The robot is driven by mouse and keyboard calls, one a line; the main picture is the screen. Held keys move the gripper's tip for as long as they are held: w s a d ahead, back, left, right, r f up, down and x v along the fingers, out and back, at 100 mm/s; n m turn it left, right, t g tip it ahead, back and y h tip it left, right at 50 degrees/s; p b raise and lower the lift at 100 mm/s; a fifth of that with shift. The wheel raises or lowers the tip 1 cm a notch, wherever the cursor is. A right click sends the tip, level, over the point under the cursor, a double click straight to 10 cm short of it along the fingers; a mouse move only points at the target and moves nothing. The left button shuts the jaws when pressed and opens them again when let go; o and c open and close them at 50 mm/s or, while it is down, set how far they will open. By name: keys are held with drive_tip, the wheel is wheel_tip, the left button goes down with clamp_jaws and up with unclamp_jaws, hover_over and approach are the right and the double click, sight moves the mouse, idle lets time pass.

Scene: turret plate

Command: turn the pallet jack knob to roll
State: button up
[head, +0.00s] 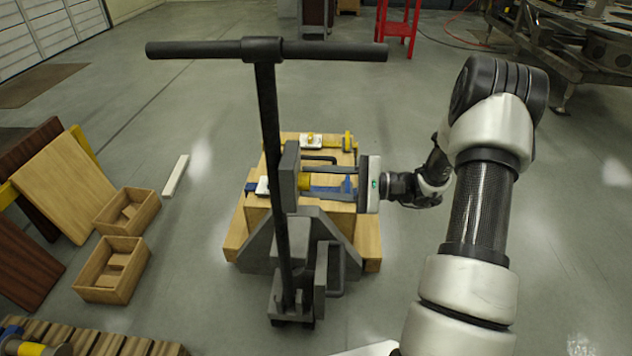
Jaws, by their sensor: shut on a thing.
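The pallet jack (285,248) is dark grey and stands upright in the middle of the head view, with a tall T-shaped handle (262,50). A grey plate (289,172) sits by the handle post, and a small yellow knob (303,181) sticks out of its right side. My gripper (314,183) reaches in from the right, level with the knob, and is shut on it. The fingers are small and partly lost against the blue parts behind, so the exact grip and the knob's setting cannot be read.
A wooden pallet load (255,213) with blue and yellow fittings stands behind the jack. Two small wooden boxes (112,268) and leaning boards (62,185) are at left. A red stand (398,28) and metal machinery are far back. Floor around the jack is mostly clear.

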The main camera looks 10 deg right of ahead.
drive_tip(key=shift+r+m+p, duration=0.1)
drive_tip(key=shift+m+p, duration=0.2)
drive_tip(key=shift+p, duration=0.1)
drive_tip(key=m+p, duration=0.7)
drive_tip(key=m, duration=0.2)
drive_tip(key=shift+d, duration=0.1)
idle(0.3)
drive_tip(key=o, duration=1)
drive_tip(key=shift+o, duration=0.2)
drive_tip(key=v, duration=1.7)
drive_tip(key=shift+d+p, duration=0.2)
drive_tip(key=shift+p, duration=0.15)
